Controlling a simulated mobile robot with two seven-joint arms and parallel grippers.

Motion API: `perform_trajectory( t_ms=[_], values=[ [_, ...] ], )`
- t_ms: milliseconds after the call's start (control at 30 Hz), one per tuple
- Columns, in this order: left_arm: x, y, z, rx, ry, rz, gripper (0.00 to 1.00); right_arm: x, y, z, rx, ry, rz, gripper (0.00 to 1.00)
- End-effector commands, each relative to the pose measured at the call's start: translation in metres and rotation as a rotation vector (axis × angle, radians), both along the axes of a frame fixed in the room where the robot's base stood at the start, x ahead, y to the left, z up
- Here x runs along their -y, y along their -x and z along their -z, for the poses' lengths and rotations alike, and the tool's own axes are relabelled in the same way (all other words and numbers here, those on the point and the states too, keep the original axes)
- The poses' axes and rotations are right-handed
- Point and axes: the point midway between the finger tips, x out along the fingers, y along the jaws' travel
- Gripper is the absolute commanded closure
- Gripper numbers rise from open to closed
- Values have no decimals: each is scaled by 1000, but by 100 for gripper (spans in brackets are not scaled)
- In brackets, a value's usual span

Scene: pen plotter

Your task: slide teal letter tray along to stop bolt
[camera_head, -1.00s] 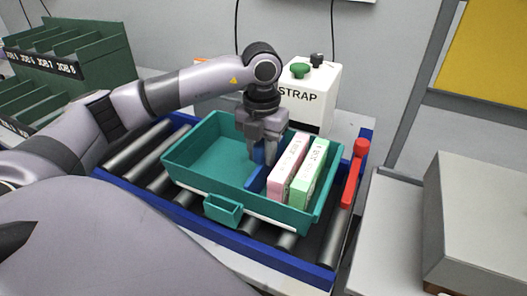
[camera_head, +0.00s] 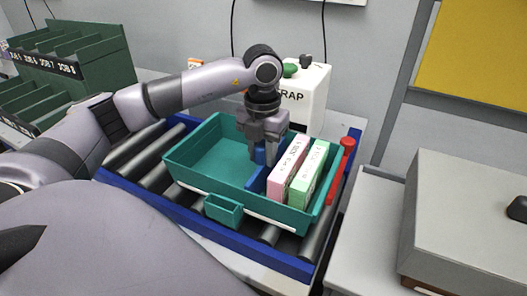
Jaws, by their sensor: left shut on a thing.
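The teal letter tray (camera_head: 210,159) sits on the roller conveyor and holds a pink packet (camera_head: 288,170) and a green packet (camera_head: 309,175), both upright at its right end. My left gripper (camera_head: 264,158) reaches down into the tray, shut on a blue divider (camera_head: 256,181) just left of the pink packet. The fingertips partly hide the divider. The red stop bolt (camera_head: 347,145) stands at the conveyor's right end, close beside the tray's right wall. I cannot tell whether they touch. My right gripper is not in view.
The conveyor has a blue frame (camera_head: 285,262) and bare rollers (camera_head: 150,152) left of the tray. A white strap machine (camera_head: 312,95) stands behind. A grey box (camera_head: 470,215) is on the right, and a green sorting rack (camera_head: 85,50) is at the back left.

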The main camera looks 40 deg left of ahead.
Motion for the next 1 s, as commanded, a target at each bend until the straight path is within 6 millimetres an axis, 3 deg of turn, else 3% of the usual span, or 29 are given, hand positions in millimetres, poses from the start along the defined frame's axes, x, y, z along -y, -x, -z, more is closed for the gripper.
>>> perform_trajectory(
  t_ms=[167,200,267,633,1000],
  values=[
    [0,-1,-1,3,1,0,100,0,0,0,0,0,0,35],
    [0,-1,-1,3,1,0,60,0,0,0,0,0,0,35],
    [0,-1,-1,3,1,0,41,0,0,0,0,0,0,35],
    [0,0,-6,2,0,0,40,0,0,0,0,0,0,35],
    [0,-1,-61,4,1,0,40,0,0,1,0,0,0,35]
  ],
)
